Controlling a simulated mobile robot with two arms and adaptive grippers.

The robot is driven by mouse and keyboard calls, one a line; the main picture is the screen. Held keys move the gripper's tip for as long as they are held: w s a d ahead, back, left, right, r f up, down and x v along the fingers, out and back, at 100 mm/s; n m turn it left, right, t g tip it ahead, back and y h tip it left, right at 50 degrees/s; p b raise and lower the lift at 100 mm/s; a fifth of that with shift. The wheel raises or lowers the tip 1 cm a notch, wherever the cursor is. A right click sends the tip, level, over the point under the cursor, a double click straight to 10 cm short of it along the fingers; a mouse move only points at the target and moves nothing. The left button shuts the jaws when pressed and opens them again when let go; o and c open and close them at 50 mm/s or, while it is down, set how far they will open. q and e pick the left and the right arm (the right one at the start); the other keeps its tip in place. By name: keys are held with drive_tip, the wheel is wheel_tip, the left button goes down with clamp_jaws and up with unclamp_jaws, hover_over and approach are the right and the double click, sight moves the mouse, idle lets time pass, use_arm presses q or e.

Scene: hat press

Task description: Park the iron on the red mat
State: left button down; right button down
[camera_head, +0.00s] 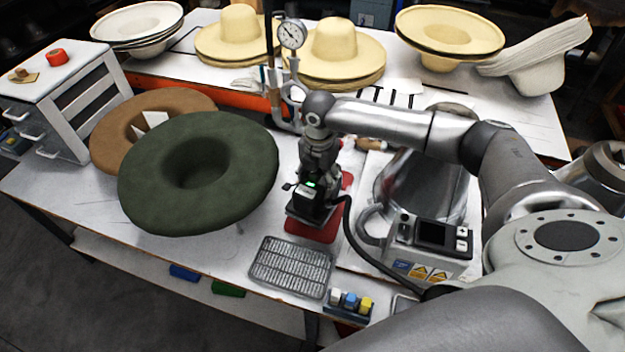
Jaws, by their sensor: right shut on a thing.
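The red mat (312,235) lies flat on the white table, left of the control box. Its front part shows, and red also shows behind my right gripper. My right gripper (313,203) points down over the mat and is shut on the iron (310,219), a dark, squat thing mostly hidden under the gripper. The iron's base looks to be over the mat. I cannot tell whether it touches it. A black cable runs from beside it toward the control box. My left gripper is not in view.
A metal grid (290,267) lies in front of the mat. A control box (432,245) with a screen stands to the right. A green felt hat (200,175) lies to the left. Small coloured bottles (350,302) stand at the front edge. A dial gauge (291,35) rises behind.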

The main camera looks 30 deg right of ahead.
drive_tip(key=shift+w+d+f+n, duration=0.15)
drive_tip(key=shift+w+d+n, duration=0.3)
drive_tip(key=shift+w+n, duration=0.05)
drive_tip(key=shift+w+d+f+n, duration=0.15)
drive_tip(key=shift+w+d+n, duration=0.3)
drive_tip(key=shift+w+n, duration=0.05)
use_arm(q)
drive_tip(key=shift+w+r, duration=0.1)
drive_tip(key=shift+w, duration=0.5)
use_arm(e)
drive_tip(key=shift+f, duration=0.15)
